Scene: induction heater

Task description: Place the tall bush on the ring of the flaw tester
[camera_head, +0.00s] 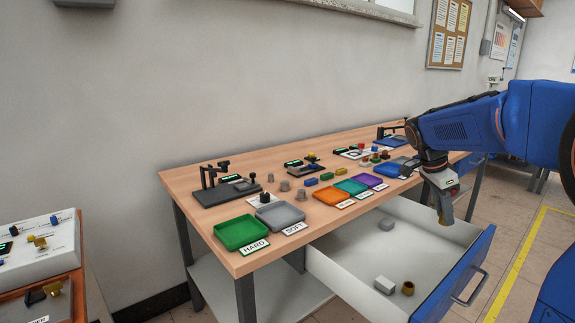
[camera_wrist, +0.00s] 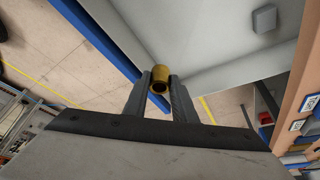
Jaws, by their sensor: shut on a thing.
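My gripper (camera_wrist: 160,85) is shut on a brass-coloured hollow bush (camera_wrist: 160,75), held between the fingertips with its dark opening facing the camera. In the head view my gripper (camera_head: 444,208) hangs above the right end of the open drawer, clear of the table. The held bush is hard to make out there. A second brass bush (camera_head: 408,288) lies in the drawer. I cannot tell for sure which instrument is the flaw tester; a small blue-based device with a black arm (camera_head: 391,136) stands at the table's far end. Its ring is too small to make out.
The open drawer (camera_head: 345,272) also holds a pale block (camera_head: 384,284). On the wooden table stand a dark tester (camera_head: 226,188), a green tray (camera_head: 240,233), a grey tray (camera_head: 281,215), more coloured trays, several small grey parts and other small devices. My arm reaches in from the right.

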